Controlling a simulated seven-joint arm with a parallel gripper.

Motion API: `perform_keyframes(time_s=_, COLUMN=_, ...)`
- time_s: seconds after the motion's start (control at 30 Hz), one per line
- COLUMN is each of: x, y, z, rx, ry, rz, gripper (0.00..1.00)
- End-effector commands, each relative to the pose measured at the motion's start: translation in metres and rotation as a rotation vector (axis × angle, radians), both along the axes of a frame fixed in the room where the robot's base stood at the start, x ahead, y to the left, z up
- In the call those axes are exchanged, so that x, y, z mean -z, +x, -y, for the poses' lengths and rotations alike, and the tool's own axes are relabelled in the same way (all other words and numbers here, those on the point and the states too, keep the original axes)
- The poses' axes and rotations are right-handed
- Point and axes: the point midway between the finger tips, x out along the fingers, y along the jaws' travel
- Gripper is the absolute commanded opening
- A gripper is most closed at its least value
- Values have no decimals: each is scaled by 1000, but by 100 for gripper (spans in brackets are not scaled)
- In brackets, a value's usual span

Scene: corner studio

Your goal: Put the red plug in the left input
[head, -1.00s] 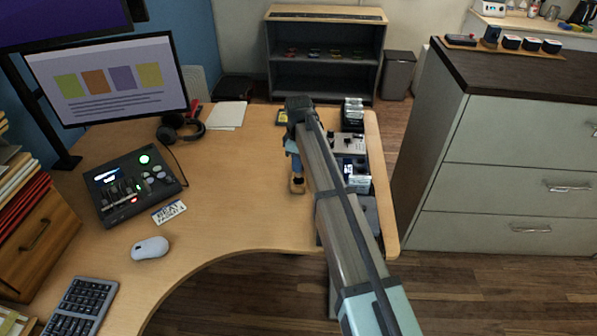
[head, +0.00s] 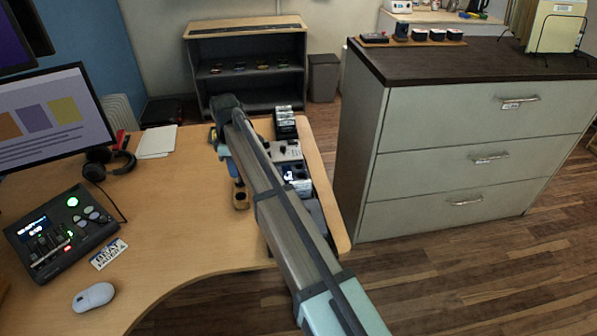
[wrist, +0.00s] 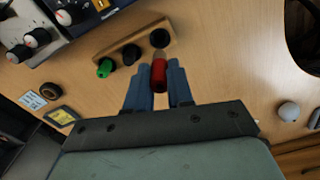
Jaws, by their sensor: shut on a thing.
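My gripper (wrist: 160,84) has blue fingers shut on the red plug (wrist: 159,76) in the wrist view. The plug's lighter end points toward a wooden block (wrist: 128,40) with dark round holes. I cannot tell how high the plug is above the desk. The block also shows in the head view (head: 240,200), just in front of my gripper (head: 222,150). The plug does not show clearly there. A light panel device (head: 286,151) stands right of my arm, partly hidden by it. The left input cannot be made out.
A green plug (wrist: 106,67) and a black one (wrist: 131,54) sit in the block; the hole at its right end (wrist: 159,38) looks empty. Knobbed devices (wrist: 70,14) stand close by. Headphones (head: 108,162) and a console (head: 62,232) are left. Desk between is clear.

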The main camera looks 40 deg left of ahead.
Motion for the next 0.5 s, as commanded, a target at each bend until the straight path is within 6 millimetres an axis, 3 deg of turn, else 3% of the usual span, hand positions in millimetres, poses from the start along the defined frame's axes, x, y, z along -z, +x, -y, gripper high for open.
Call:
perform_keyframes(time_s=0.33, x=0, y=2, z=1, rx=2, ry=0, rz=0, gripper=0)
perform_keyframes(time_s=0.5, x=1, y=24, z=13, rx=32, ry=-1, rz=0, gripper=0)
